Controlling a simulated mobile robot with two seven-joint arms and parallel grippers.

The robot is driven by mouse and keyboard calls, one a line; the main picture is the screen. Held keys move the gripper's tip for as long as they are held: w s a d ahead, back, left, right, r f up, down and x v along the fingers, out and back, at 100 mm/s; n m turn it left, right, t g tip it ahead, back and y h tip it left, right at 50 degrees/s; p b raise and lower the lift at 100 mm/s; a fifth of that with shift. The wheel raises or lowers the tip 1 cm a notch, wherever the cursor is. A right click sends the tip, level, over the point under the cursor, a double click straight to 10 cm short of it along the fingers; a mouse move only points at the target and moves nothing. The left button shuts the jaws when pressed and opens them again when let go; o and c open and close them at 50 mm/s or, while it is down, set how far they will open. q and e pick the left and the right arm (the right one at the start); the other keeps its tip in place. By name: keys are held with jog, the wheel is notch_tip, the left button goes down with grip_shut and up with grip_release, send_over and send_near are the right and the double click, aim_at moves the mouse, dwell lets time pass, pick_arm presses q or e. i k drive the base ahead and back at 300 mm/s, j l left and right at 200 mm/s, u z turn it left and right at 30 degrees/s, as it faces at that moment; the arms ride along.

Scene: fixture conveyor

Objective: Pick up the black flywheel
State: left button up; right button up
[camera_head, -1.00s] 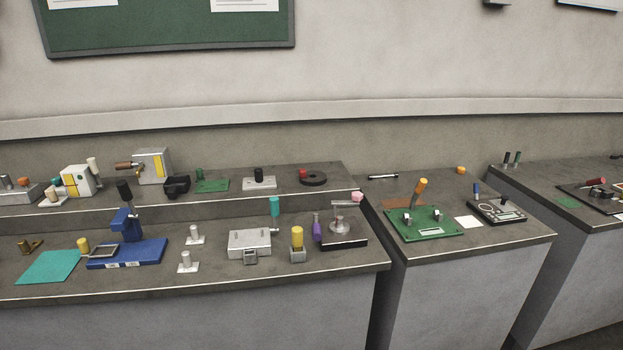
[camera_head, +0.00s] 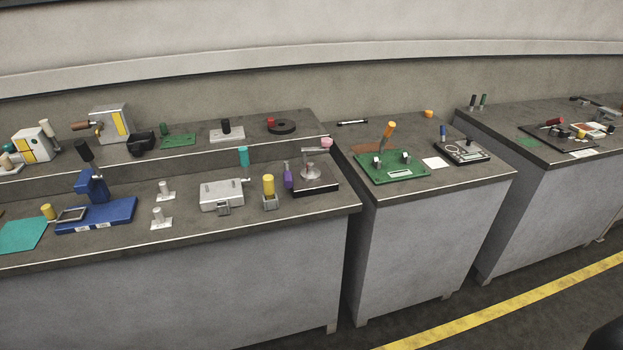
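A black disc with a raised red knob, which looks like the black flywheel (camera_head: 284,127), lies flat on the raised back shelf of the left bench, near the shelf's right end. Neither of my grippers shows in the view, so nothing is seen touching the disc. A dark shape at the bottom right corner is too cut off to name.
On the shelf left of the disc is a grey plate with a black knob (camera_head: 227,131). In front, lower, stand a dark device with a pink-knobbed lever (camera_head: 315,181) and a yellow-topped block (camera_head: 269,190). Gaps separate the benches. A yellow line (camera_head: 500,303) crosses the floor.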

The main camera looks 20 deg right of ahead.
aim_at(280, 123)
jog(key=i+j+u, duration=0.6)
jog(key=i+j, duration=0.3)
